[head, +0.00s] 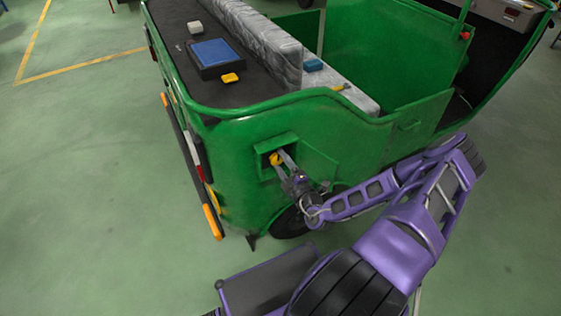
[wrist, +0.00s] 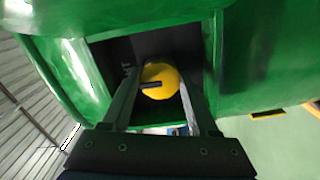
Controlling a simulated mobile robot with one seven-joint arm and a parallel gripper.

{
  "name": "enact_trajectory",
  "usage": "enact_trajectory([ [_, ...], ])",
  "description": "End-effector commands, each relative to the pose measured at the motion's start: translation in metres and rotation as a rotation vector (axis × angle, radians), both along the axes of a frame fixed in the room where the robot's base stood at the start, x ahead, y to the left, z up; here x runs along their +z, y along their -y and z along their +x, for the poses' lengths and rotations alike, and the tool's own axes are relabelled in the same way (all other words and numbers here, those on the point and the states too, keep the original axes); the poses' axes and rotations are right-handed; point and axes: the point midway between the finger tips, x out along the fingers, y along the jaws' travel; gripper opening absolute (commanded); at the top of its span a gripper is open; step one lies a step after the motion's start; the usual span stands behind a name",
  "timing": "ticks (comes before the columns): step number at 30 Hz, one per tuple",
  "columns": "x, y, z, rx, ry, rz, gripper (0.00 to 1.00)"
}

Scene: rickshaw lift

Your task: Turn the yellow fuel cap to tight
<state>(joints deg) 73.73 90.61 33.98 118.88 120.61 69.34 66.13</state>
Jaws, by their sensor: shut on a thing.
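The yellow fuel cap (wrist: 165,76) sits inside a dark square recess in the green side of the rickshaw (head: 240,140). In the wrist view it is round with a dark slot-like mark on its face. In the head view the cap (head: 275,159) shows small at the recess opening. My gripper (wrist: 160,90) reaches into the recess with one finger on each side of the cap, shut on it. My gripper also shows in the head view (head: 282,161). Part of the recess interior is hidden by the fingers and cap.
An open green door (head: 318,164) stands to the right of the recess. The green floor at left is clear.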

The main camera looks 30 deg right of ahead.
Motion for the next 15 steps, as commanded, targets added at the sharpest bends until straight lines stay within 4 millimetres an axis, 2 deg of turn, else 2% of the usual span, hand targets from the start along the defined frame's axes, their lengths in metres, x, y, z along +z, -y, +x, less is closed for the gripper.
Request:
enact_trajectory([
  [9, -0.0008, -0.0010, -0.0006, 0.001, -0.003, 0.007, 0.05],
  [10, -0.0008, -0.0010, -0.0006, 0.001, -0.003, 0.007, 0.64],
  [14, -0.0006, -0.0008, -0.0004, 0.001, -0.002, 0.005, 0.87],
  [15, -0.0005, -0.0007, -0.0004, 0.001, -0.002, 0.005, 0.90],
])
